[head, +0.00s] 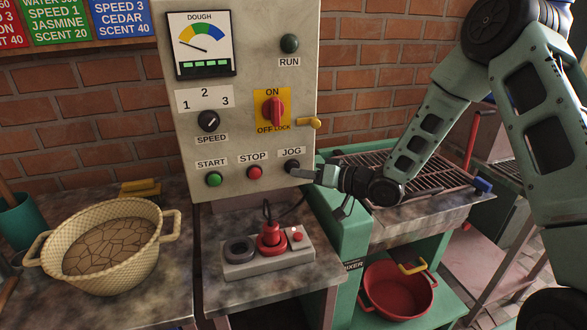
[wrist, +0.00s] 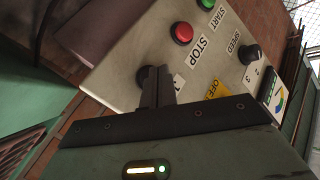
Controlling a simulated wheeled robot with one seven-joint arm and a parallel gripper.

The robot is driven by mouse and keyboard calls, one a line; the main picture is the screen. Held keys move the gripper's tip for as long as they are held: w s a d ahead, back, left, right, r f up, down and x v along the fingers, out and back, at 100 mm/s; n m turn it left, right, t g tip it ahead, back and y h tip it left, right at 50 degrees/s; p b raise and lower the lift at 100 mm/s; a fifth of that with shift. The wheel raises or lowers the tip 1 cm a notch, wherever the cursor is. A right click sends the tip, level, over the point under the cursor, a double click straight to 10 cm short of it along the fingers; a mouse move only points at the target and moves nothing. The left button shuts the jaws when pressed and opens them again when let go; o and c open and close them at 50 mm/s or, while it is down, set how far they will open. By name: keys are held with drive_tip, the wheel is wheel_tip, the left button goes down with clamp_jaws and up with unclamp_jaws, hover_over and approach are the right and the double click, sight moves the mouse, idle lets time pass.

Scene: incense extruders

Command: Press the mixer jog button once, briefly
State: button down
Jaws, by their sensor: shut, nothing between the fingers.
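The black JOG button (head: 291,165) sits under its JOG label at the lower right of the beige control panel (head: 240,110). My gripper (head: 297,172) is shut and empty, its fingertips at the button from the right. In the wrist view the closed fingers (wrist: 157,74) overlap the dark JOG button (wrist: 144,76) and hide part of it and its label. I cannot tell whether the tips touch the button or whether it is pushed in. The RUN lamp (head: 289,43) is dark green and looks unlit.
The red STOP button (head: 255,172) is close left of JOG, with the green START button (head: 214,179) beyond. The red main switch (head: 273,111) and a yellow padlock (head: 311,122) are above. A pendant box (head: 250,265) lies below; a grated tray (head: 430,170) stands right.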

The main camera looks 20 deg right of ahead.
drive_tip(key=shift+w, duration=0.65)
idle(1.9)
drive_tip(key=shift+s, duration=0.95)
drive_tip(key=shift+s, duration=2.5)
